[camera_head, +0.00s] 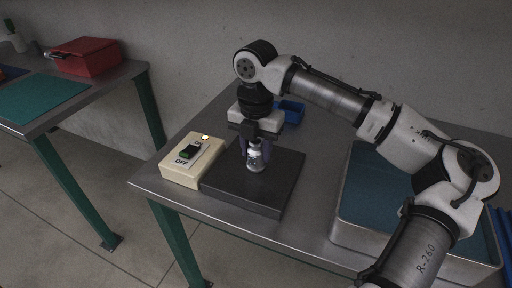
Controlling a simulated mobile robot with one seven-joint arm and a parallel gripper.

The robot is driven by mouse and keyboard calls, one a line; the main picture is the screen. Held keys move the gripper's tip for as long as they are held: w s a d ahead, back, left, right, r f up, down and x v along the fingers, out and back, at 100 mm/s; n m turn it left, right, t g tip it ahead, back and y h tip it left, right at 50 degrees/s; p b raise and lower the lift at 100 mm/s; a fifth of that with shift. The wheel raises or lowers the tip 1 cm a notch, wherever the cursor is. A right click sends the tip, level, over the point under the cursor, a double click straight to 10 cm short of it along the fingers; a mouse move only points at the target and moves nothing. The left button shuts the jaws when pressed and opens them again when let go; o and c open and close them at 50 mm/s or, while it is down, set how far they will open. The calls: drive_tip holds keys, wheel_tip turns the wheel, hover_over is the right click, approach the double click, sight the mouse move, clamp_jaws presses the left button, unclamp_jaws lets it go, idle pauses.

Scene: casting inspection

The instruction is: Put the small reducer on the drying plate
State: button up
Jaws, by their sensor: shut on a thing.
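My gripper (255,147) points down over the dark flat plate (268,198) on the metal table. It is shut on the small reducer (256,161), a small silvery-white piece between the fingers. The reducer is over the middle of the plate; I cannot tell whether its underside touches the surface. The fingers hide part of the reducer's upper end. The dark plate looks like the drying plate and has nothing else on it.
A cream switch box (179,172) marked OFF, with a lit lamp, stands beside the plate's left edge. A blue bin (291,111) is behind my gripper. A large tray (349,237) with a teal bottom lies at right. A red box (88,58) is on another table.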

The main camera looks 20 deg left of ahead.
drive_tip(key=shift+f, duration=0.1)
drive_tip(key=o, duration=1.2)
wheel_tip(320, 180, up, 12)
